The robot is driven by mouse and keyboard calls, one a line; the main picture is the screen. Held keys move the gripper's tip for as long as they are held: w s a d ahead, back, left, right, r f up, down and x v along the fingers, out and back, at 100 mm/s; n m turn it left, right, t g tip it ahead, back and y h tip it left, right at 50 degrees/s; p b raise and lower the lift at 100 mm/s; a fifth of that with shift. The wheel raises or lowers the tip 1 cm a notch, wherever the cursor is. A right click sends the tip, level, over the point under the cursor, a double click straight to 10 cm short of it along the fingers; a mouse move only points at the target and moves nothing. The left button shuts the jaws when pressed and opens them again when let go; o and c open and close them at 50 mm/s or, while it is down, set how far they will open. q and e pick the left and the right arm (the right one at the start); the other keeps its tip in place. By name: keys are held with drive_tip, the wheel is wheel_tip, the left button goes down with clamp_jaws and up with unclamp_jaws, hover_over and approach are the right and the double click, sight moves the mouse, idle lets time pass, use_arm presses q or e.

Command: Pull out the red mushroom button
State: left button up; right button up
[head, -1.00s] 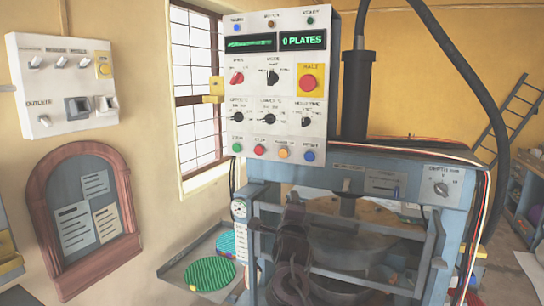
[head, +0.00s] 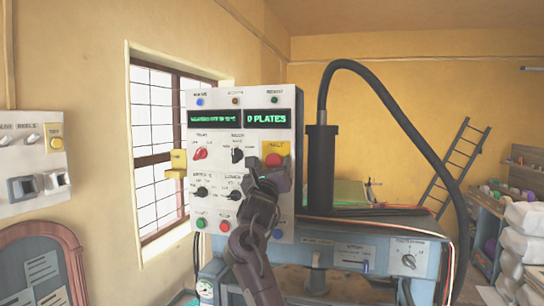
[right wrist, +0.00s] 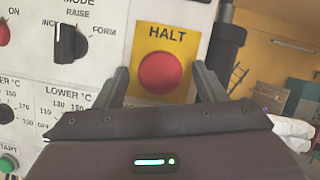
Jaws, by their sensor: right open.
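The red mushroom button (right wrist: 160,73) sits on a yellow plate marked HALT (right wrist: 167,37), on the white control panel. In the head view the button (head: 273,160) shows just above my right gripper (head: 272,174), which hides the lower part of its yellow plate. In the right wrist view my right gripper (right wrist: 162,88) is open. One finger stands to the left of the button and one to the right, with gaps between the fingers and the button. The wrist view does not clearly show the depth between fingertips and panel. My left gripper is not in view.
The control panel (head: 213,151) carries other knobs and coloured buttons close by, including a mode knob (right wrist: 71,43). A black cylinder (head: 321,160) with a thick hose stands right of the panel. A window (head: 158,140) and a wall switch box (head: 32,175) are at the left.

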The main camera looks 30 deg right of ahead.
drive_tip(key=shift+w+d+r, duration=0.15)
drive_tip(key=shift+d, duration=0.05)
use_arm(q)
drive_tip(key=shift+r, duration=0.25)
